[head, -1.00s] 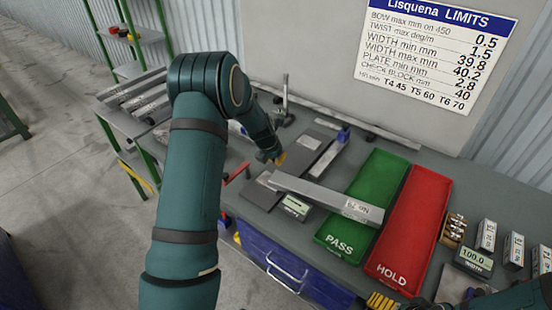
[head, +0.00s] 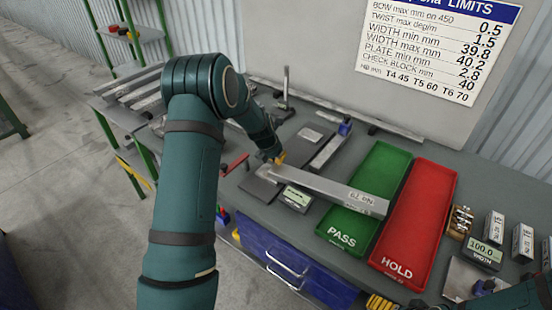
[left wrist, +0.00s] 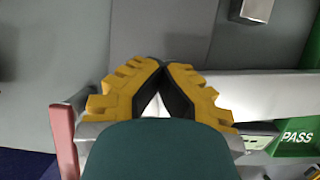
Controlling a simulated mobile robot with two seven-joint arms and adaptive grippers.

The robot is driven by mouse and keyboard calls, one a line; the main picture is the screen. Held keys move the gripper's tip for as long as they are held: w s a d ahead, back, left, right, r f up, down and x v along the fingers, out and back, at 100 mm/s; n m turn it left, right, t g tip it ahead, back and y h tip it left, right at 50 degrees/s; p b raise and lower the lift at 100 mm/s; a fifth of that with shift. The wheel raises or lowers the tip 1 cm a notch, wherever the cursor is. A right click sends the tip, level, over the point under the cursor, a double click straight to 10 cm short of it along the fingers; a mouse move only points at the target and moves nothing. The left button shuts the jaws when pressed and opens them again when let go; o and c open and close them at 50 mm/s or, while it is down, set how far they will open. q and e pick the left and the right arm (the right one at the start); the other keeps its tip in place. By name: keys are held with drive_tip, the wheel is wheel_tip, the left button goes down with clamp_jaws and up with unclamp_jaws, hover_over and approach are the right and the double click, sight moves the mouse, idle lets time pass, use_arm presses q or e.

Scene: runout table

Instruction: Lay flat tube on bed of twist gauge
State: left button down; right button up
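The flat tube (head: 330,190), a long silver bar with a label near its right end, lies slantwise in the head view. Its left end is over the dark plate of the twist gauge (head: 258,187), and its right end reaches over the green PASS tray. The gauge's small display (head: 296,197) is just in front of the tube. My left gripper (head: 279,159) is at the tube's left part. In the left wrist view, its yellow fingertips (left wrist: 163,62) meet in front of the tube (left wrist: 270,88); I see nothing between them. My right gripper (head: 381,302) is partly visible at the bottom edge; its opening is unclear.
The green PASS tray (head: 343,239) and red HOLD tray (head: 397,268) stand right of the gauge. Several blocks and a width display (head: 486,254) are further right. A grey bar (head: 330,150) lies behind the tube. A red handle (head: 235,164) is left of my left gripper.

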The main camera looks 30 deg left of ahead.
use_arm(q)
drive_tip(key=shift+s+d+f, duration=0.1)
drive_tip(key=shift+s+f, duration=0.25)
drive_tip(key=shift+f, duration=0.3)
drive_tip(key=shift+s+f, duration=0.3)
drive_tip(key=shift+f, duration=0.3)
drive_tip(key=c, duration=1.4)
unclamp_jaws()
drive_tip(key=shift+o, duration=0.3)
drive_tip(key=shift+r, duration=0.4)
drive_tip(key=w+v, duration=0.1)
drive_tip(key=v, duration=1.2)
drive_tip(key=shift+w+a+r, duration=0.3)
drive_tip(key=shift+a+r, duration=0.05)
drive_tip(key=shift+a, duration=0.05)
